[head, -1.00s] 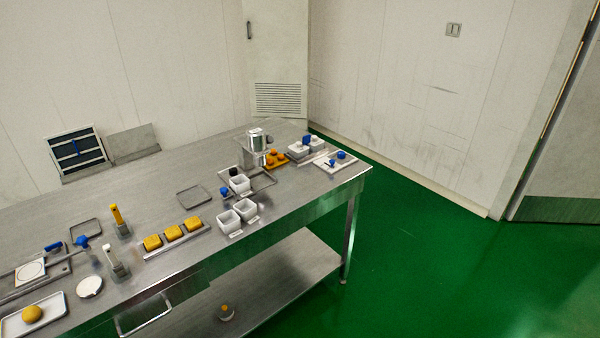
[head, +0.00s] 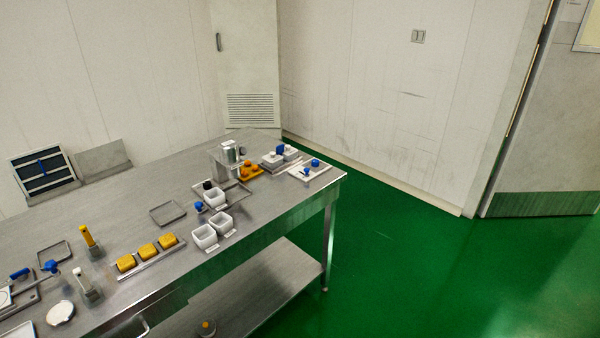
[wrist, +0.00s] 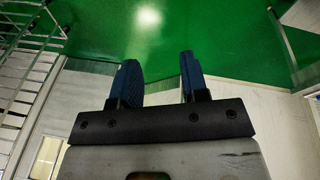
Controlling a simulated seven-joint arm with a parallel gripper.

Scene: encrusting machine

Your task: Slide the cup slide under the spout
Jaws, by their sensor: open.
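The small metal machine (head: 231,153) stands at the far end of the steel table; its spout is too small to make out. In front of it a white cup (head: 214,198) sits on or beside a flat metal plate, with a black knob and a blue knob close by. I cannot tell which part is the cup slide or whether the cup is under the spout. In the wrist view my gripper (wrist: 159,72) is open, with two blue fingers apart and nothing between them. It is not in the head view and is away from the table.
Two white containers (head: 204,237) stand near the table's front edge. Yellow blocks (head: 147,250) lie in a row on a strip to the left. A yellow-handled tool (head: 88,236) stands upright. Green floor (head: 400,240) is clear.

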